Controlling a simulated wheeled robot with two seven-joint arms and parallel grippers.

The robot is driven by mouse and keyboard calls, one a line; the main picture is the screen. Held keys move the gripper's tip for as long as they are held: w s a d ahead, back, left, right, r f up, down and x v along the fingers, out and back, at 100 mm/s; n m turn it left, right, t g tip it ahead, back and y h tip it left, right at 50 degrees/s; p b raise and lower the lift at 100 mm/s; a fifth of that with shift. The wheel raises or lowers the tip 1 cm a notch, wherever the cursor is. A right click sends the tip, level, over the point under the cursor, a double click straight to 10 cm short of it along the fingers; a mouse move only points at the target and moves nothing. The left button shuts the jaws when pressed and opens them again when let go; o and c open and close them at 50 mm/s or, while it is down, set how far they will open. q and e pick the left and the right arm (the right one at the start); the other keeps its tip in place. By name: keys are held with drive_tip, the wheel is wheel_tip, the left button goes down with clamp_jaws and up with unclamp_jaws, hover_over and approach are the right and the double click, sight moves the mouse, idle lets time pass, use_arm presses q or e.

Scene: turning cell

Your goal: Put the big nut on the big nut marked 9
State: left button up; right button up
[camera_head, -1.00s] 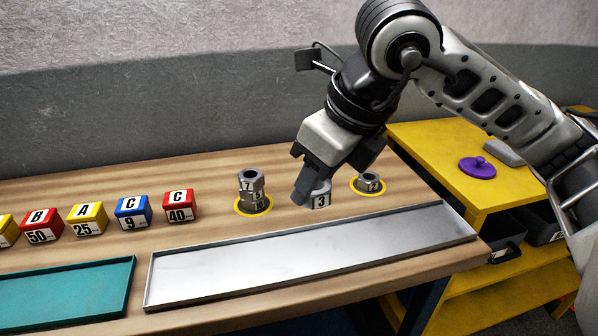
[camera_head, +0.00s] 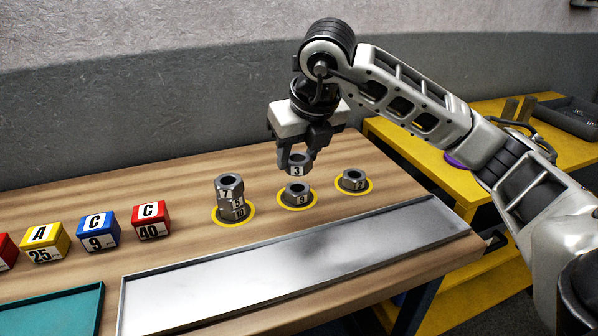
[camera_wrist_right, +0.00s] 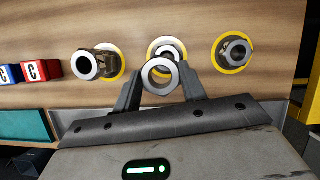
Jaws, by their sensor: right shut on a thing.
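My right gripper (camera_head: 294,158) is shut on a big grey nut marked 3 (camera_head: 297,168), which also shows between the fingers in the right wrist view (camera_wrist_right: 160,76). It holds this nut just above the big nut marked 9 (camera_head: 297,195), with a small gap that I cannot measure. The nut marked 9 lies on a yellow ring in the middle; in the right wrist view its far part (camera_wrist_right: 168,45) shows behind the held nut. My left gripper is in neither view.
A stack of nuts with a 7 on top (camera_head: 229,190) stands on the left ring. Another nut (camera_head: 353,180) lies on the right ring. A metal tray (camera_head: 290,270) lies in front. Lettered cubes (camera_head: 99,231) and a teal tray (camera_head: 60,310) are at left.

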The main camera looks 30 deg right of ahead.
sight(299, 189)
drive_tip(key=shift+w+d+f, duration=0.35)
drive_tip(key=shift+w+f, duration=0.1)
drive_tip(key=shift+f, duration=0.2)
drive_tip(key=x, duration=0.3)
drive_tip(key=shift+s+d+f, duration=0.2)
drive_tip(key=shift+f, duration=0.4)
drive_tip(key=shift+f, duration=0.1)
drive_tip(key=o, duration=1.1)
drive_tip(key=shift+r, duration=0.25)
drive_tip(key=v, duration=1.1)
drive_tip(key=shift+s+r, duration=0.3)
